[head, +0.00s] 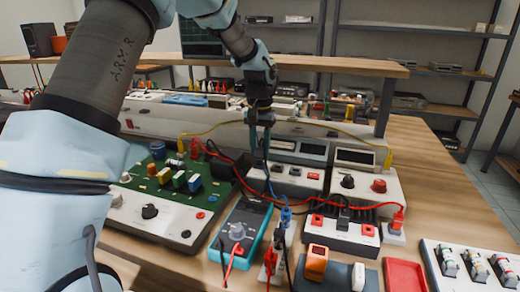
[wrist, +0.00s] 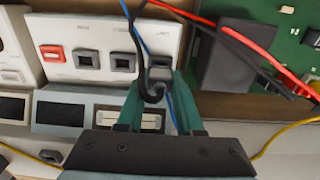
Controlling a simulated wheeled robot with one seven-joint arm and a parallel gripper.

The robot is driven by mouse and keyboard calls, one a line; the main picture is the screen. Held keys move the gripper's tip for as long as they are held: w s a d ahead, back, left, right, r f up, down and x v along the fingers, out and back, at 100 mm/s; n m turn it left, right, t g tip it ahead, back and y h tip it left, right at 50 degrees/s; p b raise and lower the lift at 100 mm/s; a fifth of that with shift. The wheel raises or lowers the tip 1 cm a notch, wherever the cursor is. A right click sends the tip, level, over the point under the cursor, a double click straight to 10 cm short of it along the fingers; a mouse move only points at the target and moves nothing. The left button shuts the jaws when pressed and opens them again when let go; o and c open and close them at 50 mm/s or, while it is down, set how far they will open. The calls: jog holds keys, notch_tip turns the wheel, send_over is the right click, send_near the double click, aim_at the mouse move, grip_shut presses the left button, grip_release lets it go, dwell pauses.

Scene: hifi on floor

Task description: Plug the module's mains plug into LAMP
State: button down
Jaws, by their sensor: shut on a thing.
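My gripper (head: 260,153) points down over the back of the bench, at the left end of a white socket panel (head: 293,187). In the wrist view its teal fingers (wrist: 161,98) are closed on a small black mains plug (wrist: 160,76) with a looping black cord. The panel (wrist: 62,28) there shows a red switch (wrist: 52,53) and two dark empty sockets, one at the middle (wrist: 124,62) and one nearer the switch (wrist: 88,59). The plug lies in line with them, against or just above the panel; its seating is hidden. The labels, LAMP included, are too small to read.
A green circuit board (head: 172,184) stands left, with a teal multimeter (head: 241,237) in front. Red, blue and yellow leads cross near the gripper. Bare wood lies right (head: 440,190).

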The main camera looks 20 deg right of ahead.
jog(key=shift+f, duration=0.55)
dwell(0.4)
jog(key=shift+f, duration=0.2)
dwell(2.8)
jog(key=shift+c, duration=2.4)
grip_release()
notch_tip(320, 180, up, 10)
jog(key=shift+r+b, duration=0.2)
jog(key=shift+b, duration=0.35)
notch_tip(320, 180, up, 5)
jog(key=p, duration=0.4)
jog(key=shift+r+p, duration=0.2)
jog(key=shift+p, duration=0.1)
jog(key=shift+a, duration=0.1)
